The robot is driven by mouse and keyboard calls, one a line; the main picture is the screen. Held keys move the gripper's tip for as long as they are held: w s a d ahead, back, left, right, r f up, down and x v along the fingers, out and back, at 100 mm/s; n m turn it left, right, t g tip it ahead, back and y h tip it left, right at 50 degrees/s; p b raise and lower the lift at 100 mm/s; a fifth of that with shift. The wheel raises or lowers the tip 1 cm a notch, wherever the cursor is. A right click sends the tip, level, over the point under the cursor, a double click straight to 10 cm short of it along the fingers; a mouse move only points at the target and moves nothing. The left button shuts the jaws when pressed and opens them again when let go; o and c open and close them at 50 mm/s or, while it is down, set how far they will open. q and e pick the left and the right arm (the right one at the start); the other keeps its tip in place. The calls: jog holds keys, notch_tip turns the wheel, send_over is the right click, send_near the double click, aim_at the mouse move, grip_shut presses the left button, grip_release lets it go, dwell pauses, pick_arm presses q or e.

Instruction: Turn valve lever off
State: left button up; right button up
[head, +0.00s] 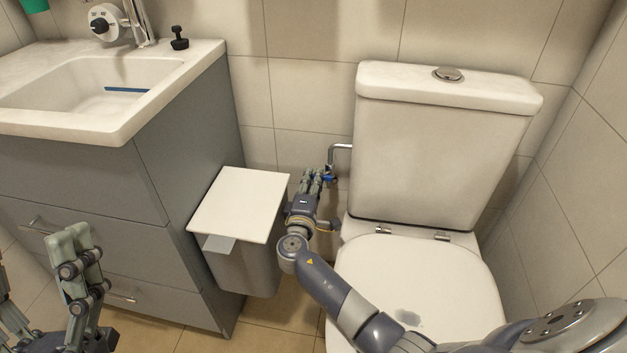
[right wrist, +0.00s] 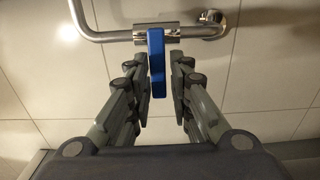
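The valve lever (right wrist: 156,62) is a blue handle on a chrome pipe and valve by the wall. In the right wrist view it points down from the pipe, between the fingers of my right gripper (right wrist: 159,88), with a gap on both sides. My right gripper is open around the lever. My left gripper (head: 78,245) is at the lower left in front of the cabinet; its opening is unclear.
The toilet (head: 420,275) with its tank stands right of the valve. A grey bin with a white lid (head: 240,203) stands left, close to my right gripper. A grey sink cabinet (head: 75,185) fills the left. The chrome pipe (right wrist: 115,36) runs along the wall.

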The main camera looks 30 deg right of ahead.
jog(key=shift+o, duration=0.3)
jog(key=v, duration=1.2)
jog(key=shift+s+a, duration=0.1)
